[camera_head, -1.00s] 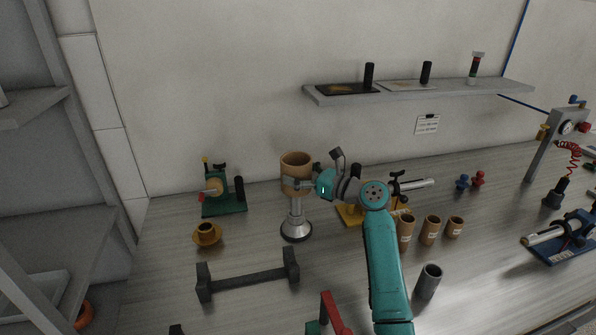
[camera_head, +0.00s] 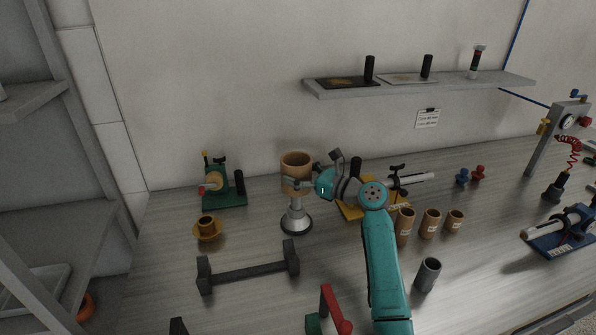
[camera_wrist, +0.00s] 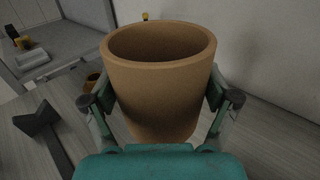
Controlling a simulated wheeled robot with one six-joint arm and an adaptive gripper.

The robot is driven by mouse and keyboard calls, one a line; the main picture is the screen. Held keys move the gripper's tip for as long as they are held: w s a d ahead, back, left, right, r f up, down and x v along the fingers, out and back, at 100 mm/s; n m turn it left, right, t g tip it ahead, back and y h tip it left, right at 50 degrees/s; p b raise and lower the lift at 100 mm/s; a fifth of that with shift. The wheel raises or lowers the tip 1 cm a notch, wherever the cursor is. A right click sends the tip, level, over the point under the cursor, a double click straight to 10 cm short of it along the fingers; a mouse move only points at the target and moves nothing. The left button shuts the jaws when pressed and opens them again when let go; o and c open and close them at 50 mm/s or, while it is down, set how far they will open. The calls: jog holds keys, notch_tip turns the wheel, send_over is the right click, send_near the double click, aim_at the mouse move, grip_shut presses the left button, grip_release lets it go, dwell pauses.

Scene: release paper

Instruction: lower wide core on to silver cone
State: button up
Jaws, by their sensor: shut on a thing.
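The wide core (camera_head: 296,164) is a brown open-topped tube. My gripper (camera_head: 297,184) is shut on it, with fingers on both sides. In the wrist view the wide core (camera_wrist: 158,85) stands upright and fills the middle, between the two fingers (camera_wrist: 160,103). The silver cone (camera_head: 296,221) stands on the bench on a round flared base, straight below the core in the head view. Its upper part runs up to the core and gripper. Its top is hidden, so I cannot tell whether the core is around it or only above it.
A dark bar stand (camera_head: 248,270) lies in front. Several small brown cores (camera_head: 430,224) and a grey tube (camera_head: 428,274) are right of my arm. A wall shelf (camera_head: 430,84) hangs behind.

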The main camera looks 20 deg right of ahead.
aim_at(298, 193)
jog(key=shift+f, duration=3.5)
jog(key=shift+f, duration=0.2)
